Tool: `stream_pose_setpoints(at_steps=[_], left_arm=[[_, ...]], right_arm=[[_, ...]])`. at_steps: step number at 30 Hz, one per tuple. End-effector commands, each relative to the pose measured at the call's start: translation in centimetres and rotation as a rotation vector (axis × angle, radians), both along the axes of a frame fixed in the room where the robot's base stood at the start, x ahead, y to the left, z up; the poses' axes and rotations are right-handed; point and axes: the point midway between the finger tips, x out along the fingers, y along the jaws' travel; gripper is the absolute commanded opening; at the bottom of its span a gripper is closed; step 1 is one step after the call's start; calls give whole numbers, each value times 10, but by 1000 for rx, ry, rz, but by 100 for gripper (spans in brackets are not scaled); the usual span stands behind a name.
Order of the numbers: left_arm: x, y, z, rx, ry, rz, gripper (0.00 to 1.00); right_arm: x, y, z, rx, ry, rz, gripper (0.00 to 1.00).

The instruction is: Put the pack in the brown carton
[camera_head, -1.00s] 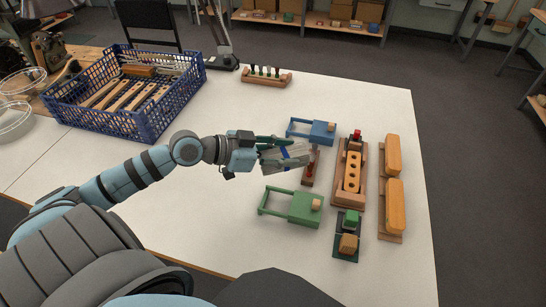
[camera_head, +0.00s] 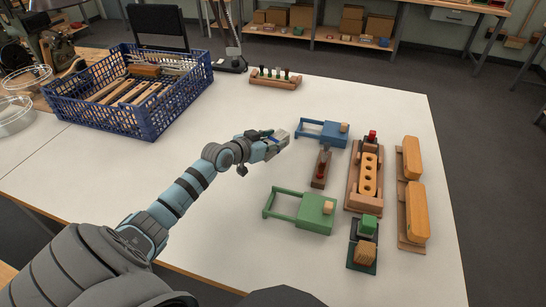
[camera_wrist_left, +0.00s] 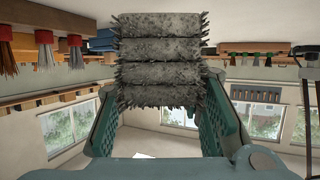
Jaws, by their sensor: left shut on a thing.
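In the left wrist view the pack (camera_wrist_left: 160,58) is a stack of several grey, bristly layers between the two green fingers. Several brown cartons (camera_head: 353,18) stand on a shelf at the back; I cannot tell which one the task names. My right gripper is not in view.
A blue crate (camera_head: 150,122) with brush parts stands at the left. Blue (camera_head: 325,131) and green (camera_head: 316,211) fixtures, a wooden block with holes (camera_head: 369,175) and orange blocks (camera_head: 413,210) fill the right.

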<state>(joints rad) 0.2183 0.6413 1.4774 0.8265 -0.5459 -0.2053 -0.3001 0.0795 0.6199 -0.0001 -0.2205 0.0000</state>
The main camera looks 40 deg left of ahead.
Motion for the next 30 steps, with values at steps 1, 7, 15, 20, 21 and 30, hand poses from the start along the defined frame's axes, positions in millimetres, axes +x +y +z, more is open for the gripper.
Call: stream_pose_setpoints(at_steps=[1,7,15,20,21,30], left_arm=[[0,0,-9,-2,1,0,5],[0,0,-44,0,0,0,5],[0,0,-44,0,-1,0,5],[0,0,-45,0,0,0,49],[0,0,-45,0,0,0,55],[0,0,-44,0,0,0,55]], right_arm=[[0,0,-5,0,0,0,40],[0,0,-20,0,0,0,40],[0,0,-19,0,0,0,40],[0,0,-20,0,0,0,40],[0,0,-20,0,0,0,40],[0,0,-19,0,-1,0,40]])
